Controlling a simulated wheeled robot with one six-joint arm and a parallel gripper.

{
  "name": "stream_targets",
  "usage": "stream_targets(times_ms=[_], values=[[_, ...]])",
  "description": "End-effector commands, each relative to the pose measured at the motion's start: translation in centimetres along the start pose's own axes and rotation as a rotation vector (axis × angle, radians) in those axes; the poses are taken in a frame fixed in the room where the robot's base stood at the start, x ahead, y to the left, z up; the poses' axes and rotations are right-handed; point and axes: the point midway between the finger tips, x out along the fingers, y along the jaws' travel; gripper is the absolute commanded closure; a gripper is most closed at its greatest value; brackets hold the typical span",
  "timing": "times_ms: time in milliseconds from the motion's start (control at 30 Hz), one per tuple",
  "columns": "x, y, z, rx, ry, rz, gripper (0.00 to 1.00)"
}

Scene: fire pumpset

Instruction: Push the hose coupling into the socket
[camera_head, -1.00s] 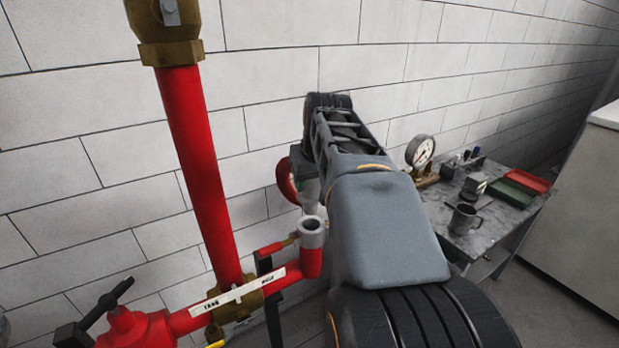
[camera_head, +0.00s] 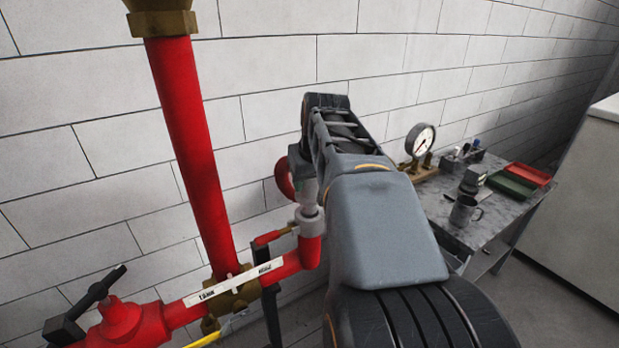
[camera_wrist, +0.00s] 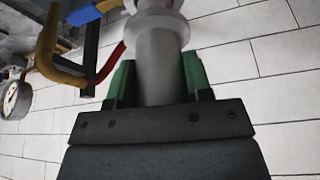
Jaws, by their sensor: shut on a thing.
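The hose coupling (camera_head: 308,192) is a pale grey cylinder, upright over the grey socket (camera_head: 311,222) on the red pipe's upturned end. Its lower end meets the socket mouth in the head view; how deep it sits I cannot tell. In the wrist view my gripper (camera_wrist: 158,82) has green-padded fingers shut on the coupling (camera_wrist: 158,60), one on each side. A wider pale collar shows at the top edge there; I cannot tell whether it is coupling or socket. My arm hides most of the gripper in the head view.
A tall red pipe (camera_head: 188,140) stands left of the socket, with a red valve (camera_head: 125,320) below. A red curved part (camera_head: 284,178) shows behind the coupling. At right, a table (camera_head: 455,232) carries a gauge (camera_head: 420,140), a mug (camera_head: 463,211) and trays. A white wall is close behind.

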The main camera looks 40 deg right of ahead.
Motion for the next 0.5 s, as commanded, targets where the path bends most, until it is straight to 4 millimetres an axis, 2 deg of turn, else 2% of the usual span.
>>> stream_targets(times_ms=[500], values=[[3.4,0.0,1.4,0.000,0.002,0.000,0.92]])
